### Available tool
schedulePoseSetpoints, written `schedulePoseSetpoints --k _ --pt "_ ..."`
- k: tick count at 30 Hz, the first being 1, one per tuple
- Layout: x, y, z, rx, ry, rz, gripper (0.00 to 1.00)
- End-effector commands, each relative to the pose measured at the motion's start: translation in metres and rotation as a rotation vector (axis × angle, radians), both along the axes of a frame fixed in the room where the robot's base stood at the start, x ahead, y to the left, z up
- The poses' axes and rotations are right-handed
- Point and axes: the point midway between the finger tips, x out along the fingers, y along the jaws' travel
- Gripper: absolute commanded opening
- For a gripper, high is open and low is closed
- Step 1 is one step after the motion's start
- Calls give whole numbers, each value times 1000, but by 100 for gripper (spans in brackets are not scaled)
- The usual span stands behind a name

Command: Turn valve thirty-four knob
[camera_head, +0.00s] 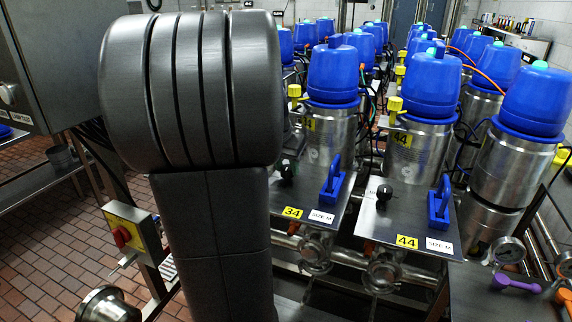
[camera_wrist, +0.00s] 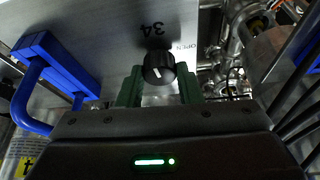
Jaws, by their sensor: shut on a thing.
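In the wrist view, the black round knob (camera_wrist: 159,67) sits on a grey metal plate (camera_wrist: 100,40) below an upside-down "34" mark. A white line on the knob's face points down and to the left. An "OPEN" label (camera_wrist: 184,50) is on the plate to its right. My gripper (camera_wrist: 160,84) has its two green fingers on either side of the knob, shut on it; the exact contact is partly hidden. In the head view, my dark arm covers most of the gripper. The yellow "34" tag (camera_head: 292,212) shows on the valve plate right of my arm.
A blue handle (camera_head: 333,184) stands on the valve 34 plate. The valve 44 plate with its black knob (camera_head: 384,193) and blue handle (camera_head: 439,204) is just to the right. Blue-capped steel valve cylinders (camera_head: 333,75) stand behind. A yellow box with a red button (camera_head: 122,236) is at left.

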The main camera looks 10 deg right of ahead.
Motion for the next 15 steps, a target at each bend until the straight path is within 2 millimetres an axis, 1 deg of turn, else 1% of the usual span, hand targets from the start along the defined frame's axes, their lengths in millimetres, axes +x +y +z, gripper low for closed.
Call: schedulePoseSetpoints --k 15 --pt "-1 -4 2 1 -3 435 9"
